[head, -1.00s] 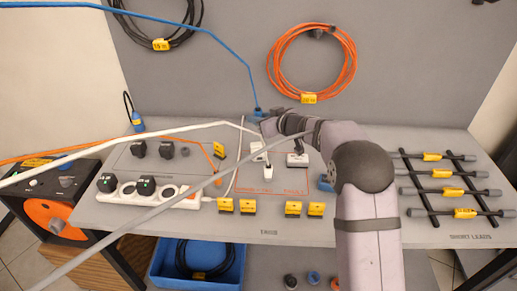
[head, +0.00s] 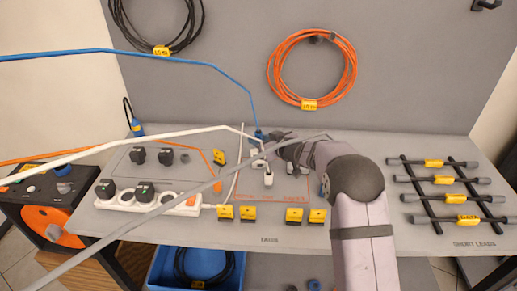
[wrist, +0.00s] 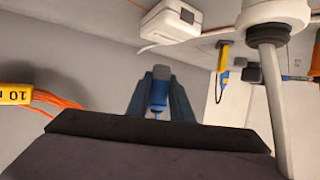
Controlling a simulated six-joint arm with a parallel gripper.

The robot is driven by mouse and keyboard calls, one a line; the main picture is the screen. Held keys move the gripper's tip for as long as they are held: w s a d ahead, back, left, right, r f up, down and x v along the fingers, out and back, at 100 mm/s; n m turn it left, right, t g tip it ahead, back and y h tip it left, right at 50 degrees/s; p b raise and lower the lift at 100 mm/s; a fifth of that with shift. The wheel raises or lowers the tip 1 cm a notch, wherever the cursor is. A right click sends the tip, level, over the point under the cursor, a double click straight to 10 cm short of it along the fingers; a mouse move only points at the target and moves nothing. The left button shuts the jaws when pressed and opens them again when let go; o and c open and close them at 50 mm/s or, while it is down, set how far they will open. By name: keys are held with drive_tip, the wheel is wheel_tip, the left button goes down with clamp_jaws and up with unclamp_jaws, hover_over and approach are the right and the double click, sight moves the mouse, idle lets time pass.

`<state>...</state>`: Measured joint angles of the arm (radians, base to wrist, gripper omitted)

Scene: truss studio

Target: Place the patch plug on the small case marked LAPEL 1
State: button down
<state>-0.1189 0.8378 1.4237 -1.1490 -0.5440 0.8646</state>
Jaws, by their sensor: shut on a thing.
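My gripper (head: 263,137) is shut on the patch plug, a small blue plug with a dark grey end, shown between the fingers in the wrist view (wrist: 159,90). In the head view the blue plug (head: 258,133) shows at the gripper's tip, with the blue cable running to it. A small white case (wrist: 173,22) lies beyond the plug in the wrist view, apart from it. Another white case (head: 254,148) shows just in front of the gripper in the head view. I cannot read LAPEL 1 on either. My arm hides part of the table behind it.
A white plug (head: 268,178) stands upright close to the gripper; it is large in the wrist view (wrist: 275,20). White and grey cables cross the workspace. A power strip (head: 150,195), yellow tags (head: 247,213) and short leads (head: 445,180) lie around. A coiled orange cable (head: 312,68) hangs behind.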

drive_tip(key=shift+f, duration=1.8)
drive_tip(key=shift+f, duration=0.15)
drive_tip(key=c, duration=1.6)
unclamp_jaws()
drive_tip(key=shift+o, duration=0.2)
drive_tip(key=b+v, duration=0.2)
drive_tip(key=v, duration=1)
drive_tip(key=shift+r, duration=0.25)
